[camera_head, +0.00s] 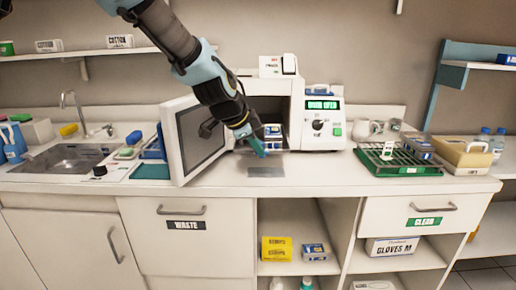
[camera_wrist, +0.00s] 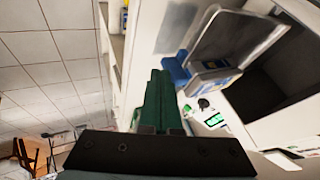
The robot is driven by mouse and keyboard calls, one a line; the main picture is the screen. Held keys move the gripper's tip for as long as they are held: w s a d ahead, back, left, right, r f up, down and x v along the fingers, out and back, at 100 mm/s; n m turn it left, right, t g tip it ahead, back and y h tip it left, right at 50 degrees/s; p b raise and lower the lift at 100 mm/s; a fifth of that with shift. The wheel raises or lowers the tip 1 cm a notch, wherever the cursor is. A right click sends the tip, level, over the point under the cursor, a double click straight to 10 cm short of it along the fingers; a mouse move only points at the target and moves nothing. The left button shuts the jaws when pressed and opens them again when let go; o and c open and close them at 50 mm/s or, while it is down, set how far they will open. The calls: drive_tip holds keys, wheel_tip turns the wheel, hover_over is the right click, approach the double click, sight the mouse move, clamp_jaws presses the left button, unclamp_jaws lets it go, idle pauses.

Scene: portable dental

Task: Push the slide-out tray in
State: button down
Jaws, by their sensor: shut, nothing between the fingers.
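A white countertop sterilizer unit (camera_head: 322,122) stands against the wall with its door (camera_head: 203,135) swung open to the left. The flat grey slide-out tray (camera_head: 266,171) sticks out in front of the unit's dark opening, over the counter. Small blue-and-white boxes (camera_head: 273,131) stand in the opening. My gripper (camera_head: 262,153) is at the opening, pointing down, just above the rear part of the tray. Whether it touches the tray cannot be told. Its green fingers (camera_wrist: 160,90) are together and empty in the wrist view.
The open door stands close to the left of my arm. A green rack (camera_head: 390,158) and a beige box (camera_head: 462,155) are on the counter at right. A sink (camera_head: 68,157) is at left. The counter's front edge (camera_head: 330,190) is clear.

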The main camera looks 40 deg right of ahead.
drive_tip(key=w+d, duration=0.2)
drive_tip(key=w, duration=0.1)
drive_tip(key=w+d, duration=0.6)
drive_tip(key=w, duration=0.1)
drive_tip(key=shift+p, duration=0.4)
drive_tip(key=shift+s, duration=0.1)
